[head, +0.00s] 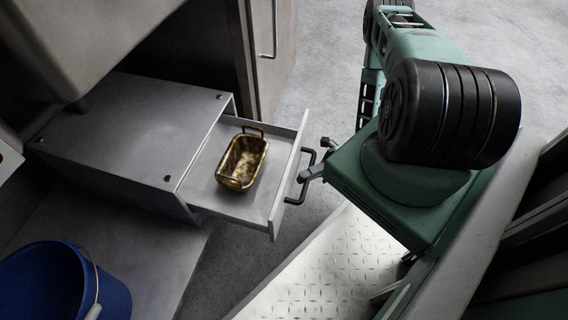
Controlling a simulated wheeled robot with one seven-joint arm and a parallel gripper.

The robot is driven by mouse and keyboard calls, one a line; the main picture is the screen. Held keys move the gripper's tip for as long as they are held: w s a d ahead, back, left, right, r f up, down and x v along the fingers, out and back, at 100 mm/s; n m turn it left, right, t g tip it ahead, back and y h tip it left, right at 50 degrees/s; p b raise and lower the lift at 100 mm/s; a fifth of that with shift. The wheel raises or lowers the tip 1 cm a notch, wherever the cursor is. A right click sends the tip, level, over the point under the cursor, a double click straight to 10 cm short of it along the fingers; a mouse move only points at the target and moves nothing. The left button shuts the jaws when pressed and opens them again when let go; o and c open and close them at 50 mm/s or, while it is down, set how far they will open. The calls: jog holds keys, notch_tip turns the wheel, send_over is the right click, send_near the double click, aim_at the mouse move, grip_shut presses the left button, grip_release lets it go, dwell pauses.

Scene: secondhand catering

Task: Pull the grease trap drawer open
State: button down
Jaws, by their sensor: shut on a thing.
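The grease trap drawer (212,196) is pulled out from its grey metal housing (125,135) in the head view. A dark bracket handle (289,200) sits on the outer side of its front panel. My gripper (312,174) is shut on the handle, at the right of the drawer front. The fingertips are small here, and part of the handle is covered by them. A brass-coloured basket with two handles (242,161) stands inside the drawer, with pale residue in it.
A blue bucket (60,285) stands at the lower left. A grey cabinet door (266,55) with a bar handle is behind the drawer. A bright diamond-plate surface (325,265) lies below my arm. Open grey floor (325,60) shows at the back.

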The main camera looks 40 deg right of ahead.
jog(key=shift+s+d, duration=0.5)
jog(key=shift+s, duration=0.35)
jog(key=shift+s+d, duration=0.45)
jog(key=shift+s, duration=0.4)
jog(key=c, duration=1.5)
grip_release()
jog(key=shift+o, duration=0.2)
jog(key=p+v, duration=0.2)
jog(key=v, duration=1.5)
jog(key=shift+d, duration=0.25)
